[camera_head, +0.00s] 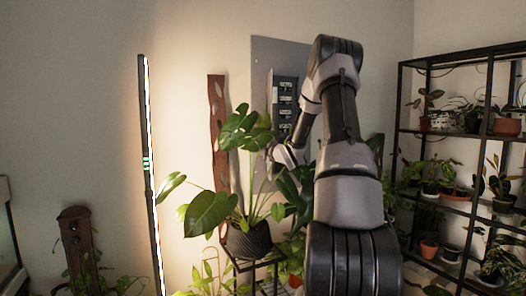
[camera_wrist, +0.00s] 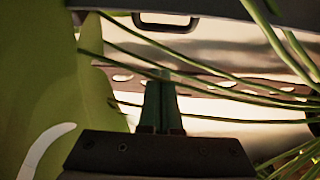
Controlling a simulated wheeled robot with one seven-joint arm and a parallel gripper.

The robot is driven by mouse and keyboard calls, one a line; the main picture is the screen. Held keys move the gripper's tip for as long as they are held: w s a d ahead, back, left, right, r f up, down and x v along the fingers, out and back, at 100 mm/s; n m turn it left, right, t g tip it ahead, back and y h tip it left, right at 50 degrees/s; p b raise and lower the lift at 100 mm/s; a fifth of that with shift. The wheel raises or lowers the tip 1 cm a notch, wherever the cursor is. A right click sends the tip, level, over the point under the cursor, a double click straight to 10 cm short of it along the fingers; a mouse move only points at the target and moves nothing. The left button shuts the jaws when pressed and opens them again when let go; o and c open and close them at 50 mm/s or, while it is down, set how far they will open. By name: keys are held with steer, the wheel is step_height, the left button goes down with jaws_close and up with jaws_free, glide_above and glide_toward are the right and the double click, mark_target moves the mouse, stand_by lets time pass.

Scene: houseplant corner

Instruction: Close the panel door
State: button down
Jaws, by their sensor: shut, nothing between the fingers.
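A grey electrical panel (camera_head: 262,62) is on the wall behind the arm, with its dark breaker strip (camera_head: 285,88) exposed. My arm hides its right part, and I cannot clearly make out the door leaf. My gripper (camera_wrist: 163,88) is shut and empty in the wrist view. In the head view, my wrist is low in front of the panel, with the fingertips hidden among the leaves. A dark loop-shaped handle (camera_wrist: 165,22) shows beyond the fingertips at the top of the wrist view, apart from them.
A large-leaved potted plant (camera_head: 248,240) stands on a dark stand below the panel. Its stems (camera_wrist: 220,70) cross the wrist view around my fingers, and a large leaf (camera_wrist: 40,80) fills the left. A plant shelf (camera_head: 398,130) is at right. A light bar (camera_head: 149,170) stands left.

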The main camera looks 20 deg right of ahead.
steer(key=d, duration=0.3)
steer(key=shift+w+d, duration=0.3)
steer(key=shift+d, duration=0.05)
